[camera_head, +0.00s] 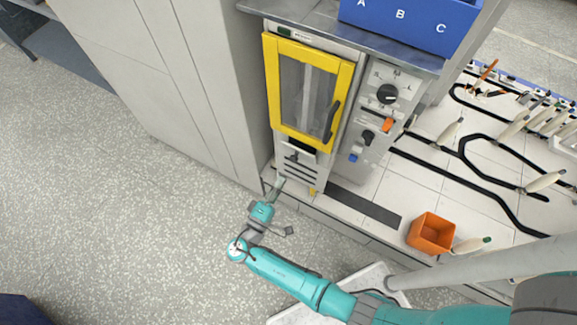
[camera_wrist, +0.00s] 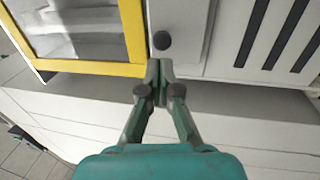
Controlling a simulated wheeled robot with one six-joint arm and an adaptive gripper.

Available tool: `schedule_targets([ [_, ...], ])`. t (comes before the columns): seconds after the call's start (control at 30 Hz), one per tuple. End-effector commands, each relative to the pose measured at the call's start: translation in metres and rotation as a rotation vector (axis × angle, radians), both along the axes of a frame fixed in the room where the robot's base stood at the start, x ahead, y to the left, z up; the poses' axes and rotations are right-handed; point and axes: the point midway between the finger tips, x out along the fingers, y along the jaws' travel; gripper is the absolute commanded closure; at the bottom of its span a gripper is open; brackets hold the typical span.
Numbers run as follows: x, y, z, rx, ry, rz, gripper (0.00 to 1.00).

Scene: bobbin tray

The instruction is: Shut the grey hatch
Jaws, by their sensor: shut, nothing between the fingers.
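The grey hatch seems to be the small grey panel with a dark round knob (camera_wrist: 176,42) in the wrist view, between the yellow-framed door and a slotted panel. In the head view that grey area (camera_head: 318,158) lies just under the yellow door, with a dark patch at its top. I cannot tell how far the hatch stands open. My gripper (camera_wrist: 162,68) is shut and empty, fingertips together, just below the knob in the wrist view; contact cannot be told. In the head view my gripper (camera_head: 280,183) is low at the machine's left front corner.
The yellow-framed glass door (camera_head: 272,80) with a dark handle fills the machine's upper front. A control panel (camera_head: 375,118) with knobs is at its right. A tall grey cabinet (camera_head: 215,80) stands close on the left. An orange bin (camera_head: 432,232) is at the right. Speckled floor is free at the left.

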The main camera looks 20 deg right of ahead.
Motion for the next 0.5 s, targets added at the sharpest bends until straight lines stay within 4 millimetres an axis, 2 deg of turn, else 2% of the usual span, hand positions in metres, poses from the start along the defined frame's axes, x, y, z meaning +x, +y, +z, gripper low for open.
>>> schedule_targets([
  [0.23,0.022,-0.032,0.007,0.0,0.0,-0.003,1.0],
  [0.5,0.034,-0.046,0.011,0.001,-0.001,-0.001,1.0],
])
